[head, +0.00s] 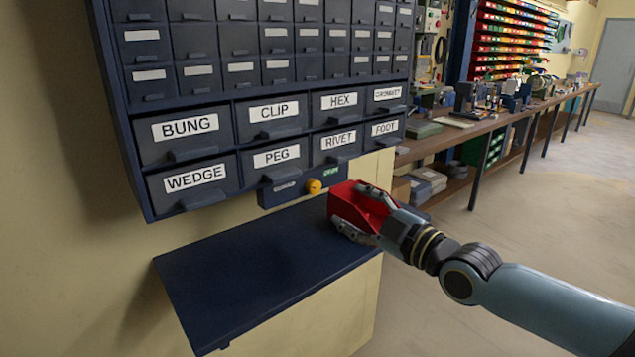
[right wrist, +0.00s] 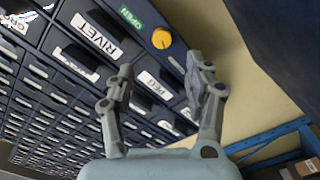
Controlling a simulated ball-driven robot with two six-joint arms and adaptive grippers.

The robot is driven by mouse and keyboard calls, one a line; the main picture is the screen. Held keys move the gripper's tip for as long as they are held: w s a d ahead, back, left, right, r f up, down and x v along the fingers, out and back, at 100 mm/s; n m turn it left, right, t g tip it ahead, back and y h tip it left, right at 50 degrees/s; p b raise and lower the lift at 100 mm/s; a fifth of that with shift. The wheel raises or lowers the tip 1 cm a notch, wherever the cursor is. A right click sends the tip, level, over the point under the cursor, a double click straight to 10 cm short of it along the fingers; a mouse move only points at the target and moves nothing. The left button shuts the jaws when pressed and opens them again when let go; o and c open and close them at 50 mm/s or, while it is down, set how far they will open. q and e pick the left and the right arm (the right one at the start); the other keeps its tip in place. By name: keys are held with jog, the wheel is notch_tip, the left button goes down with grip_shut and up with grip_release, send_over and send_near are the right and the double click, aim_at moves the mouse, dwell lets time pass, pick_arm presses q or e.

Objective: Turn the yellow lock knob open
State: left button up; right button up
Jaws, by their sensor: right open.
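The yellow lock knob (head: 314,186) is on a dark blue plate under the PEG and RIVET drawers. A green OPEN label (head: 331,172) sits to its right in the head view; a dull label to its left is too small to read. My left gripper is not in view.
A dark blue shelf (head: 250,270) juts out below the drawer cabinet (head: 120,160), its left part bare. A long workbench (head: 480,125) with tools stands behind at right.

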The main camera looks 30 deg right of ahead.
aim_at(316, 189)
jog(key=w+b, duration=0.1)
jog(key=w, duration=0.2)
jog(key=w+b, duration=0.2)
jog(key=w, duration=0.1)
jog(key=w+a+b, duration=0.1)
jog(key=w+b, duration=0.1)
jog(key=w, duration=0.1)
jog(key=shift+w+f, duration=0.1)
jog(key=shift+f, duration=0.1)
jog(key=shift+w+r+b, duration=0.1)
jog(key=shift+w+b, duration=0.25)
jog(key=shift+w, duration=0.05)
jog(key=shift+c, duration=0.3)
grip_shut()
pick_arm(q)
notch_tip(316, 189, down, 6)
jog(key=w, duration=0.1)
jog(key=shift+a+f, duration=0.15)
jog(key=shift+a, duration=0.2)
